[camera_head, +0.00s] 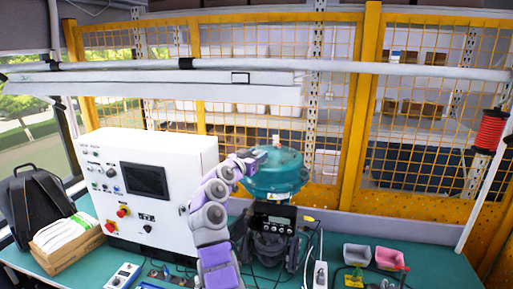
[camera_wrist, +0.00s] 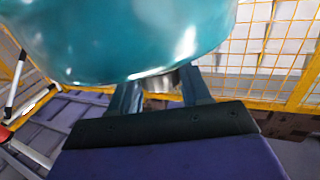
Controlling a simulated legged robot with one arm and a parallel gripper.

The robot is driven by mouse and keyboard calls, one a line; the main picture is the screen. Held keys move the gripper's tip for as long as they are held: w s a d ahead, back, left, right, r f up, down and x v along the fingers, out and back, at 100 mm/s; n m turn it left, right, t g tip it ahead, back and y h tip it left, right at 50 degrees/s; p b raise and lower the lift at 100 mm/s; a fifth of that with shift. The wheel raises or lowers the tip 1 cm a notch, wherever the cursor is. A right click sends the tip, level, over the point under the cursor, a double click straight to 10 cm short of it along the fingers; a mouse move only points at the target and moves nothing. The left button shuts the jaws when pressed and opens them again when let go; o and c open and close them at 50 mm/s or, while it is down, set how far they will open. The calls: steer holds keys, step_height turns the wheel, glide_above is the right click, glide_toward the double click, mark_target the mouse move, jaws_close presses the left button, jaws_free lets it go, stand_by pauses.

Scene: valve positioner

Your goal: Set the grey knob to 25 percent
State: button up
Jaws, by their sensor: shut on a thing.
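A teal domed valve housing (camera_head: 275,175) stands on the bench, with a dark positioner with a small display (camera_head: 275,222) below it. My gripper (camera_head: 260,154) is at the upper left side of the dome. In the wrist view the teal housing (camera_wrist: 130,35) fills the top. The two fingers of my gripper (camera_wrist: 160,88) are on either side of a short grey metal piece, which looks like the grey knob (camera_wrist: 160,80), and are shut on it. The knob's upper part is hidden behind the housing. No scale or pointer on it can be read.
A white control cabinet (camera_head: 150,185) with a dark screen and buttons stands left of my arm. A backpack (camera_head: 38,205) and a cardboard box (camera_head: 68,243) are at the far left. Yellow mesh fencing stands behind.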

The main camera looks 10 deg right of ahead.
steer(key=shift+w+a+r+m+g+h+p, duration=0.15)
steer(key=shift+m+g+h+p, duration=0.25)
steer(key=shift+p, duration=0.95)
steer(key=shift+s+a+r+m+g+h+p, duration=0.15)
steer(key=shift+m+g+h+p, duration=0.2)
steer(key=shift+p, duration=0.95)
steer(key=shift+w+f+m+g+h+p, duration=0.15)
steer(key=shift+m+g+h+p, duration=0.85)
steer(key=shift+p, duration=2.45)
steer(key=o, duration=1)
steer(key=shift+w+a+f, duration=0.1)
steer(key=shift+w+a, duration=0.05)
steer(key=shift+w, duration=0.05)
steer(key=shift+o, duration=0.3)
steer(key=shift+s, duration=0.1)
steer(key=shift+s+a+f+b, duration=0.1)
steer(key=shift+s+a+b, duration=0.25)
steer(key=shift+a, duration=0.05)
steer(key=b+v, duration=0.2)
steer(key=v, duration=1.4)
steer(key=shift+a+r, duration=0.25)
steer(key=shift+a, duration=0.1)
